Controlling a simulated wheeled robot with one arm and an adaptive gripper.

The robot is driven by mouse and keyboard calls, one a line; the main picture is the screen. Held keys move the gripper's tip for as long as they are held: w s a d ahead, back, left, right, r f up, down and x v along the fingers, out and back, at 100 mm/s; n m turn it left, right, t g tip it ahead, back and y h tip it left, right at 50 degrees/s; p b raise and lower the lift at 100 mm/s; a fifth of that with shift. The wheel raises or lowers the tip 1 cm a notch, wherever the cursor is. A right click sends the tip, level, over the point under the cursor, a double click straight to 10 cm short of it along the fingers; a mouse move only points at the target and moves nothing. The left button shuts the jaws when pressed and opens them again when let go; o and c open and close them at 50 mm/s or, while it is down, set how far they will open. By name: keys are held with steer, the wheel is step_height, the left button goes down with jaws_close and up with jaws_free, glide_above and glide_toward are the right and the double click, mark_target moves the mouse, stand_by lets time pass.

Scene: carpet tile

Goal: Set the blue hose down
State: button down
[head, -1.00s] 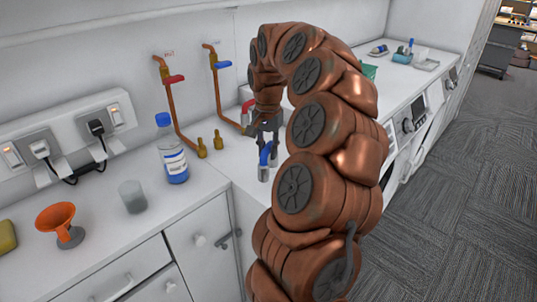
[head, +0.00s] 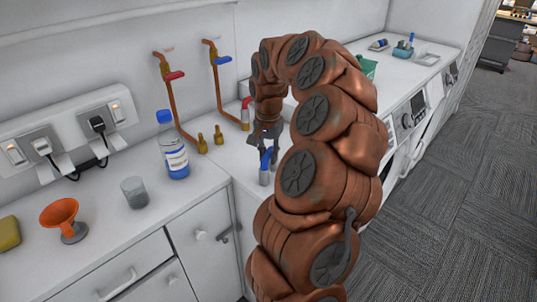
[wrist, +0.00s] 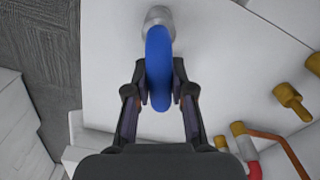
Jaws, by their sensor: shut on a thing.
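The blue hose (wrist: 158,62) is a short curved blue piece with a grey metal end (wrist: 158,16). In the wrist view it lies between the two fingers of my gripper (wrist: 159,92), which is shut on it. In the head view my gripper (head: 265,148) points down at the white counter, with the blue hose (head: 266,160) below its fingers. The hose's grey end is at or just above the counter top; I cannot tell if it touches. My arm hides part of the counter behind.
Brass fittings (head: 202,143) and pipes with a red tap handle (head: 174,76) and a blue tap handle (head: 222,60) are left of my gripper. Bare counter lies between.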

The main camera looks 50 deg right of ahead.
steer(key=c, duration=1)
jaws_free()
step_height(320, 180, up, 12)
steer(key=b, duration=0.2)
steer(key=shift+r+b, duration=0.15)
steer(key=shift+b, duration=0.25)
